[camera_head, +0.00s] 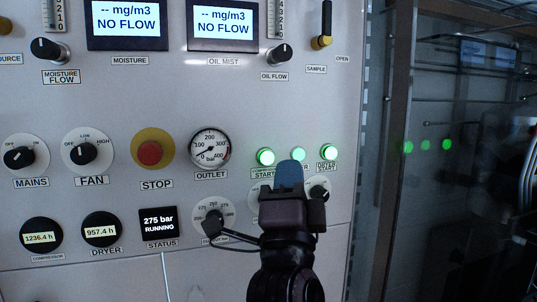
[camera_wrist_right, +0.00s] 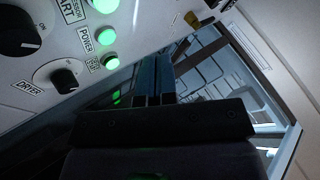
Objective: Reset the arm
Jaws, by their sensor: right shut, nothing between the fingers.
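My right gripper (camera_head: 289,176) stands in front of the lower right of the control panel (camera_head: 229,100) in the head view, with its blue fingers pointing up. It is shut and empty. Its fingers also show in the right wrist view (camera_wrist_right: 153,80), closed together beside the panel. It covers part of a knob and label below the green lights. My left gripper is in neither view.
Green lit buttons (camera_head: 266,157) sit just above the gripper. A red stop button (camera_head: 149,152), a pressure gauge (camera_head: 210,149) and a status screen (camera_head: 159,226) reading "275 bar RUNNING" lie to the left. A glass-like surface (camera_head: 450,180) with reflections is at the right.

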